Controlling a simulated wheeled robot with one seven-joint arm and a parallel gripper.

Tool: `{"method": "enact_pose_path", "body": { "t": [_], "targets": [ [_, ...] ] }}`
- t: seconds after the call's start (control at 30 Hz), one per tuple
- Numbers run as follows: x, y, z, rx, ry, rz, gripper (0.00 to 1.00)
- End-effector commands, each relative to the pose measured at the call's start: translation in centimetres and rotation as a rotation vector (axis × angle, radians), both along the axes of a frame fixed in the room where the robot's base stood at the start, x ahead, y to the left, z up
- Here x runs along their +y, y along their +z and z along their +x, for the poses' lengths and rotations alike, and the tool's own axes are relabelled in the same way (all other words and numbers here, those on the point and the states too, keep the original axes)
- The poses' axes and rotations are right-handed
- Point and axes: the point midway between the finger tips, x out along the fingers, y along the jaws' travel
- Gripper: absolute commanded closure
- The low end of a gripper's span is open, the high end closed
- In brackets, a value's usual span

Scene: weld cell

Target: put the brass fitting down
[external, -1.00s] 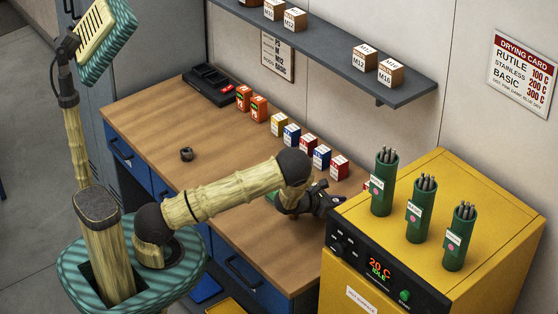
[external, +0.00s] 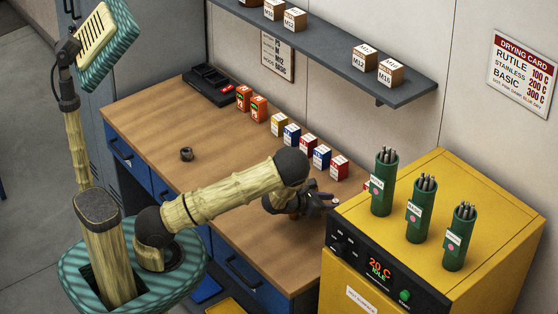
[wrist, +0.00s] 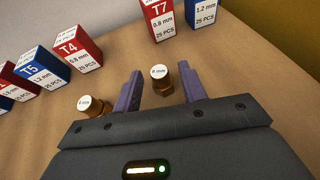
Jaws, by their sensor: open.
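In the wrist view a brass fitting (wrist: 160,82) with a round white "mm" label on its end stands on the brown bench top between the two purple fingers of my gripper (wrist: 160,88). The fingers are spread, with a visible gap on each side of it. A second, similar brass fitting (wrist: 92,105) stands outside the left finger, close to it. In the external view my gripper (external: 328,203) is low over the bench, beside the yellow oven; the fittings are too small and covered there to tell apart.
Small labelled boxes stand behind, among them the red T4 box (wrist: 78,50), blue T5 box (wrist: 37,72) and red T7 box (wrist: 163,18). The yellow oven (external: 480,200) with green rod tubes is close on the right. The bench's left part (external: 150,115) is mostly clear.

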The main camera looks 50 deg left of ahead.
Motion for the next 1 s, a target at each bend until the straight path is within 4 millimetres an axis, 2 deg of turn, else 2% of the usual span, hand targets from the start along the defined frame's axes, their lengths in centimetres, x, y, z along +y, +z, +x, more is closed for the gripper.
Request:
{"method": "enact_pose_path", "body": {
  "t": [0.3,0.5,1.0],
  "targets": [
    [1.2,1.8,-4.7,0.0,0.004,-0.001,0.58],
    [1.6,2.7,-6.7,-0.001,0.001,0.0,0.58],
    [1.7,2.9,-7.0,0.0,0.001,0.0,0.58]
  ]
}}
